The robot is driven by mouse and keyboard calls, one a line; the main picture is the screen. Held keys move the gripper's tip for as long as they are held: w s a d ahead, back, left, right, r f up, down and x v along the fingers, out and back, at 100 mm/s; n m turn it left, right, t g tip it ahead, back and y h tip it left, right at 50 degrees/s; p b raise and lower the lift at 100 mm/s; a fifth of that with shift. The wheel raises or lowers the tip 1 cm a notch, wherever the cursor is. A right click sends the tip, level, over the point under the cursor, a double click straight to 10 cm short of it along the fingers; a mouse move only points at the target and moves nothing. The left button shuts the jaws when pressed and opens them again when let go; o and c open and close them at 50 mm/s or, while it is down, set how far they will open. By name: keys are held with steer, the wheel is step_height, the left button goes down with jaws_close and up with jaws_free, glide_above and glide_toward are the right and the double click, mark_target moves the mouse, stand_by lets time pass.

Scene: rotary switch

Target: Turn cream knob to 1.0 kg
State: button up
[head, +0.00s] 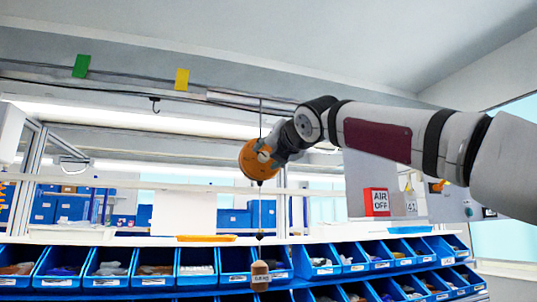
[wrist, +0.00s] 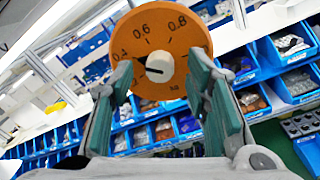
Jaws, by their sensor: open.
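The cream knob (wrist: 160,66) sits at the centre of a round orange dial (wrist: 170,32). The dial has marks reading 0.4, 0.6 and 0.8, and part of its scale is hidden behind my right finger. A black line on the knob points left, near the 0.4 side; its exact reading cannot be told. My gripper (wrist: 160,62) is open, with one teal finger pad on each side of the knob and gaps showing between. In the head view, the orange dial (head: 248,163) hangs on a wire, with my gripper (head: 266,152) in front of it.
A brown weight (head: 260,275) hangs below the dial; its label is too small to read surely. Rows of blue bins (head: 110,268) stand below. A red AIR OFF sign (head: 377,201) is to the right. Open air surrounds the dial.

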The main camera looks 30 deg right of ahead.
steer(key=shift+w, duration=0.15)
jaws_close()
